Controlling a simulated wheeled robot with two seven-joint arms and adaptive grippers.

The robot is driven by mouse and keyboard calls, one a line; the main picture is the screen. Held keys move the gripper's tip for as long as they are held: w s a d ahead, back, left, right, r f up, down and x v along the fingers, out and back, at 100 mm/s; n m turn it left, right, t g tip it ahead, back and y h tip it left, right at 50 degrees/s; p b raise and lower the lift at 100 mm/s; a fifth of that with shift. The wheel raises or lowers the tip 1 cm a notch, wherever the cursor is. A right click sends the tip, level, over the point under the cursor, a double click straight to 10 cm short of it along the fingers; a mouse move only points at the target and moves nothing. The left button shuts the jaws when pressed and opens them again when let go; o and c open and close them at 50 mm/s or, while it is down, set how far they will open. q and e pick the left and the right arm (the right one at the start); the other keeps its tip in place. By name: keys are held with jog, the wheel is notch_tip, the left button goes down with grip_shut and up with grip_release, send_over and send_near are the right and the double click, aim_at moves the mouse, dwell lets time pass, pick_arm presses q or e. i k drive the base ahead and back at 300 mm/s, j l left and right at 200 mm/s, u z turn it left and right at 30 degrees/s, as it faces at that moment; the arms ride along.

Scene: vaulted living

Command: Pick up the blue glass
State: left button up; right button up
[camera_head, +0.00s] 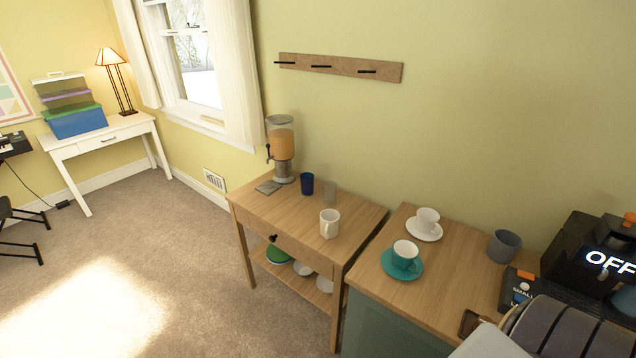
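The blue glass (307,186) is a dark blue tumbler. It stands upright on the wooden side table (275,210), towards the back, just right of the drink dispenser (281,145). Its front is unobstructed. A greyish clear glass (330,193) stands a little to its right, and a white mug (330,223) stands nearer the table's front. Neither gripper can be made out in the head view, so I cannot see what they hold.
A grey tile-like coaster (268,187) lies by the dispenser. A black machine (590,262) marked OFF stands right. Carpet (165,265) is open at left.

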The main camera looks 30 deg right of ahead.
aim_at(308, 185)
jog(key=i+z, duration=0.25)
jog(key=z, duration=0.15)
jog(key=i+j+z, duration=0.1)
jog(key=i+z, duration=0.2)
jog(key=z, duration=0.15)
jog(key=i+z, duration=0.25)
jog(key=z, duration=0.15)
jog(key=i+j+z, duration=0.15)
jog(key=z, duration=0.25)
jog(key=i+j+z, duration=0.2)
jog(key=z, duration=0.2)
jog(key=i, duration=0.1)
